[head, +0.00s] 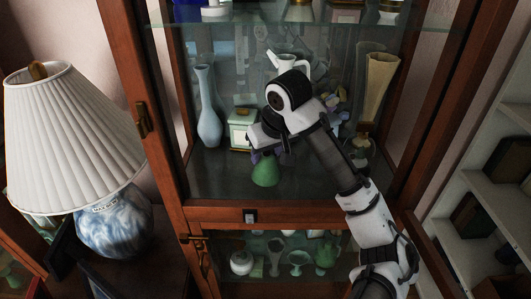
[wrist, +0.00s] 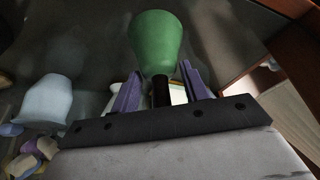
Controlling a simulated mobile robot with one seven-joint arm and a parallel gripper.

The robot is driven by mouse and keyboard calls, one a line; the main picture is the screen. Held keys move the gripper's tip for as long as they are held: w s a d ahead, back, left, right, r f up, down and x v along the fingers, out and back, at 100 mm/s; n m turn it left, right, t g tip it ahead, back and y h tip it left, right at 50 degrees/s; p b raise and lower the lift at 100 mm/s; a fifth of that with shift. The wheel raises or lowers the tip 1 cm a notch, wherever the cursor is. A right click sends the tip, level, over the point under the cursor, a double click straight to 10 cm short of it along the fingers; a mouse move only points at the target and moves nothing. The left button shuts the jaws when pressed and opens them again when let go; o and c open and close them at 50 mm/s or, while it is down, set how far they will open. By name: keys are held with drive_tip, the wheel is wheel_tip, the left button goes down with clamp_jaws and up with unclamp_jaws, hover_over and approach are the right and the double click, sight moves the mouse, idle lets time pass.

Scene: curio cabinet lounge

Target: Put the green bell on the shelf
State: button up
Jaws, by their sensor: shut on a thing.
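The green bell (head: 265,171) is upright, mouth down, over the front left part of the cabinet's middle shelf (head: 325,184). My gripper (head: 266,154) is shut on the bell's dark handle from above. In the wrist view the bell (wrist: 157,42) shows beyond the purple fingers (wrist: 161,78), with its black handle between them. I cannot tell whether the bell's rim touches the shelf or hangs just above it. My arm hides part of the shelf's right side.
A blue vase (head: 209,118) and a pale green box (head: 241,128) stand behind the bell, to its left. A tall beige vase (head: 379,84) stands at the right. A glass shelf (head: 420,22) lies above. Bare shelf shows around the bell. A lamp (head: 72,130) stands outside, left.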

drive_tip(key=shift+s, duration=0.2)
drive_tip(key=o, duration=1.4)
drive_tip(key=shift+o, duration=0.2)
drive_tip(key=p+v, duration=0.7)
drive_tip(key=shift+r, duration=0.25)
drive_tip(key=shift+d, duration=0.1)
